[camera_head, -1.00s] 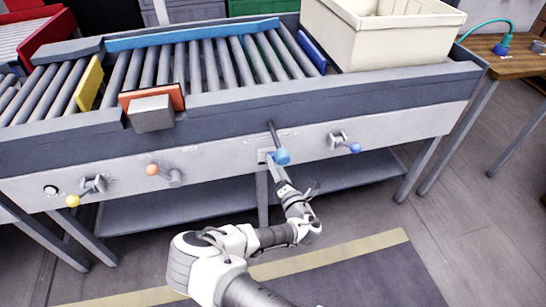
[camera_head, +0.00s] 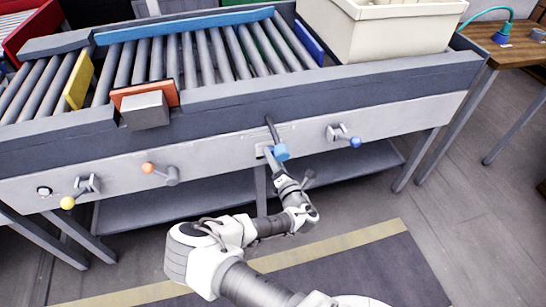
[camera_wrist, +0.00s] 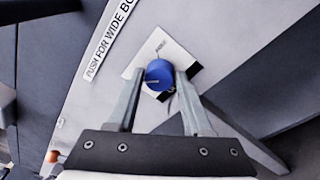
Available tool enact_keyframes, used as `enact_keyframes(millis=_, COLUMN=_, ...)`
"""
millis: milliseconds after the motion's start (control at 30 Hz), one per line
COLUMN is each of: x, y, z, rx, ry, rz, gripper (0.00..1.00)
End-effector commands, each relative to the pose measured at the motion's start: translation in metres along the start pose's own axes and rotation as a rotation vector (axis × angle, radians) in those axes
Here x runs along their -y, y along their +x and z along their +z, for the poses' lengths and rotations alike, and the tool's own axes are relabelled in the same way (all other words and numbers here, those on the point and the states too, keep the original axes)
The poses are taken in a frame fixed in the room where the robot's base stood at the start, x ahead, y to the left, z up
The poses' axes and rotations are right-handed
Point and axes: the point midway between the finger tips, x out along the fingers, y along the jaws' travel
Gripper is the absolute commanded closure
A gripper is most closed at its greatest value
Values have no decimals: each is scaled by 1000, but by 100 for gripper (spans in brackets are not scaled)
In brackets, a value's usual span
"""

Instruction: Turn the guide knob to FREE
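A round blue knob (camera_wrist: 159,75) sits on a white plate (camera_wrist: 184,57) on the grey panel in the wrist view. A pale line shows on its face; the plate's lettering is too small to read. My gripper (camera_wrist: 160,76) has one finger on each side of the knob, and both fingertips look close against it. In the head view my gripper (camera_head: 272,160) reaches up to the panel's white plate (camera_head: 260,151). A light blue handle (camera_head: 281,152) on a dark lever partly hides the knob and fingertips there.
Other panel controls have yellow (camera_head: 68,203), orange (camera_head: 147,168) and blue (camera_head: 355,142) ends. A roller conveyor (camera_head: 200,60) is above, with a cream bin (camera_head: 385,30) at right. A lower shelf (camera_head: 180,200) runs under the panel. A lettered strip (camera_wrist: 108,38) lies near the knob.

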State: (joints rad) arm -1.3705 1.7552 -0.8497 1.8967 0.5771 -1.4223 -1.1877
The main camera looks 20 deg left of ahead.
Motion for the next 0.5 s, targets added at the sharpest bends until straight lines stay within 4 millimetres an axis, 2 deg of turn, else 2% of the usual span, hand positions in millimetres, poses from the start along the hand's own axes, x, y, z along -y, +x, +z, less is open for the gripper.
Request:
enact_keyframes(millis=33, x=0, y=0, z=0, rx=0, ry=0, rz=0, gripper=60)
enact_keyframes(millis=200, x=0, y=0, z=0, rx=0, ry=0, rz=0, gripper=91)
enact_keyframes(millis=267, x=0, y=0, z=0, rx=0, ry=0, rz=0, gripper=100)
enact_keyframes(millis=500, x=0, y=0, z=0, rx=1, ry=12, rz=1, gripper=100)
